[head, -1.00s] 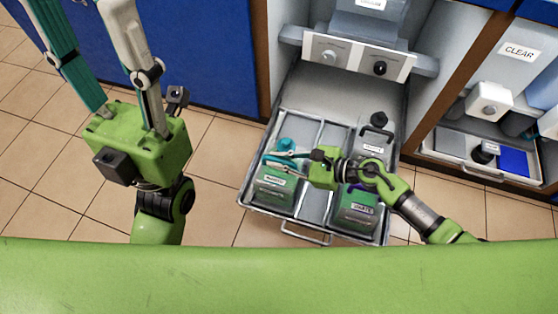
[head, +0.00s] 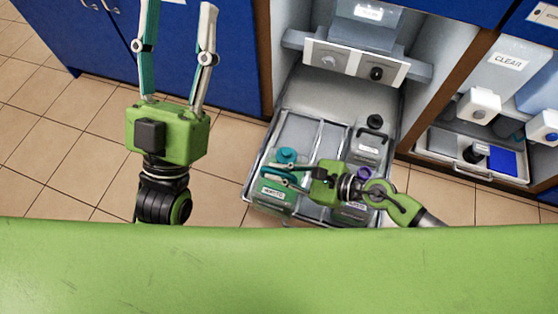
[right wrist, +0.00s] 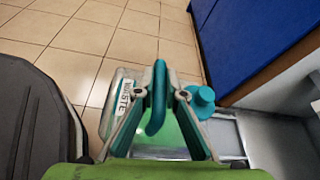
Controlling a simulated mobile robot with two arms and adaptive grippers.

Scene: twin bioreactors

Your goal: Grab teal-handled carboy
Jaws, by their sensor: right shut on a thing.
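The teal-handled carboy (head: 277,197) stands at the left of the pulled-out tray, with green liquid, a teal cap and a white label. My right gripper (head: 272,174) reaches over it from the right and is shut on its handle. In the right wrist view the teal handle (right wrist: 156,98) runs between the two fingers, and the label (right wrist: 123,100) reads WASTE. The teal cap (right wrist: 202,100) is beside the right finger.
The tray (head: 247,188) also holds a carboy with a purple cap (head: 364,175), partly hidden by my right arm, and a grey carboy with a black cap (head: 368,150) behind it. A grey machine (head: 357,62) stands above. Another bay marked CLEAR is at right. Tiled floor is free at left.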

